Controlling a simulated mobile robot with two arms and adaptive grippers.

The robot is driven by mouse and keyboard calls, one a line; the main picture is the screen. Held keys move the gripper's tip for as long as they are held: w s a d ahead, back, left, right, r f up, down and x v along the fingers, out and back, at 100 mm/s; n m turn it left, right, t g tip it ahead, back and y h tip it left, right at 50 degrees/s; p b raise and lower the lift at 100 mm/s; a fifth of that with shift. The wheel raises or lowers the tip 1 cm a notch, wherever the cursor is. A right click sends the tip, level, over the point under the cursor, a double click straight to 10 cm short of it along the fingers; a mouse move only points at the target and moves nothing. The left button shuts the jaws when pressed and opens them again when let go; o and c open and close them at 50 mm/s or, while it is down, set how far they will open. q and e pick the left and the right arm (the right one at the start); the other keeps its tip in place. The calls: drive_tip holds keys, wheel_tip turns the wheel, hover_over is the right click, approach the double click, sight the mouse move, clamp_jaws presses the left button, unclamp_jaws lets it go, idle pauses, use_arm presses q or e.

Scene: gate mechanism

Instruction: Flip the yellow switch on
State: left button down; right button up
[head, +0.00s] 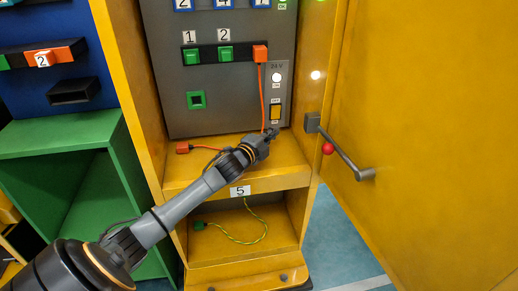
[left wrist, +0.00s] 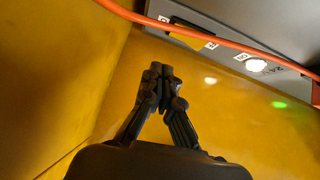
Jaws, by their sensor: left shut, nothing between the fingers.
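My left gripper (head: 273,132) is shut and empty, just below the switch near the panel's lower edge. In the left wrist view its fingertips (left wrist: 161,70) are together, and the yellow switch (left wrist: 187,38) is beyond them, partly covered by an orange cable (left wrist: 205,35). I cannot tell whether the fingertips touch the panel. My right gripper is not in view.
An orange cable (head: 262,95) hangs from an orange plug (head: 260,54) beside the switch. The open yellow door (head: 425,130) with its red-knobbed handle (head: 328,148) stands at right. A compartment below holds a green-yellow cable (head: 240,241). A green shelf (head: 60,136) is at left.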

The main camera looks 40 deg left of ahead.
use_arm(q)
drive_tip(key=s, duration=0.5)
drive_tip(key=s+f, duration=0.1)
drive_tip(key=s, duration=0.1)
drive_tip(key=shift+s+d+p, duration=0.1)
drive_tip(key=shift+s+p, duration=0.15)
drive_tip(key=shift+p, duration=0.15)
drive_tip(key=shift+s, duration=0.15)
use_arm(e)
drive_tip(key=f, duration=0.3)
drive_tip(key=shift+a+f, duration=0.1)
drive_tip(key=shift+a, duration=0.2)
